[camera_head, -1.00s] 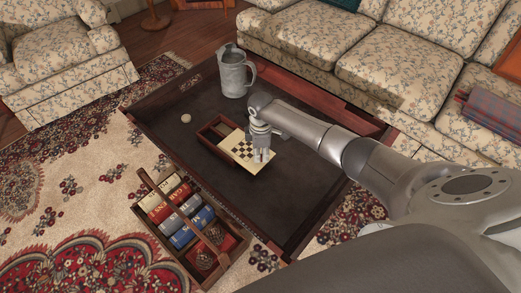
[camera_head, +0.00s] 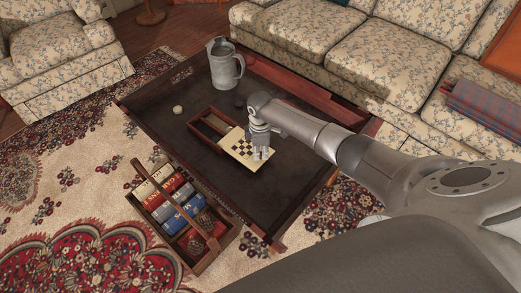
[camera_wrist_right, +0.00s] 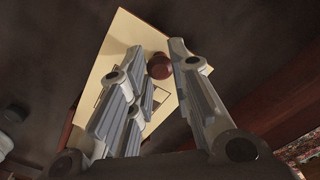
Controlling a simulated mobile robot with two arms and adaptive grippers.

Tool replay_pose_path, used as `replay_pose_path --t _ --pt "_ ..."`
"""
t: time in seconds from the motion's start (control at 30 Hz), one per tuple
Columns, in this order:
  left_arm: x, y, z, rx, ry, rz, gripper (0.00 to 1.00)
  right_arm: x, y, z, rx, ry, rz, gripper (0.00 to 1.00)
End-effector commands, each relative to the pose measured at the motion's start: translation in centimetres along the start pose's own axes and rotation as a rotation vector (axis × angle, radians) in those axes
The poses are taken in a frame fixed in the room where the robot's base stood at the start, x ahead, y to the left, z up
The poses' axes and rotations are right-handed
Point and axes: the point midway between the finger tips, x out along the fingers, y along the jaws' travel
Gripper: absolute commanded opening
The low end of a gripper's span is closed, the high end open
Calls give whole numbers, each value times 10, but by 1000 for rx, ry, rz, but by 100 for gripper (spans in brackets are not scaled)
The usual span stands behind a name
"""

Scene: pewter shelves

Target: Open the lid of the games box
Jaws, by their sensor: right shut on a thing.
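The games box (camera_head: 196,124) is a small brown wooden box on the dark-topped coffee table. The lid is slid part-way towards the lower right, leaving a compartment at the box's left end uncovered. My right gripper (camera_head: 261,156) is over the lid. In the right wrist view the pale lid (camera_wrist_right: 122,38) lies beyond the fingers, and a round brown knob (camera_wrist_right: 159,66) on it sits between the fingertips. The right gripper is shut on this knob. My left gripper is not in view.
A grey metal jug (camera_head: 225,65) stands at the back of the table, with a small pale ball (camera_head: 178,110) left of the box. A wooden caddy (camera_head: 205,260) with books is at the table's front left. A floral sofa (camera_head: 330,50) is behind.

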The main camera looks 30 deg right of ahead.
Motion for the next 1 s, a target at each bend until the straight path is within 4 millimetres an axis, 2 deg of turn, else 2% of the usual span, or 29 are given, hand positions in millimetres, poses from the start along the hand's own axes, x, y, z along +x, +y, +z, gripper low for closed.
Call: replay_pose_path --t 0.1,0.13,0.3,0.6,0.73,0.87,1.0 --pt "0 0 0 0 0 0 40 0 0 0 1 0 1 0" --pt "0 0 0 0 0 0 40 0 0 0 1 0 1 22" --pt "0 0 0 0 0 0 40 0 0 0 0 0 1 44" --pt "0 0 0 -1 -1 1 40 -1 0 0 0 0 1 44" --pt "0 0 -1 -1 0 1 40 -7 1 0 0 1 2 44" --pt "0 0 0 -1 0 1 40 -24 1 0 -1 1 3 44" --pt "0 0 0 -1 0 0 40 -53 2 0 0 3 4 44"
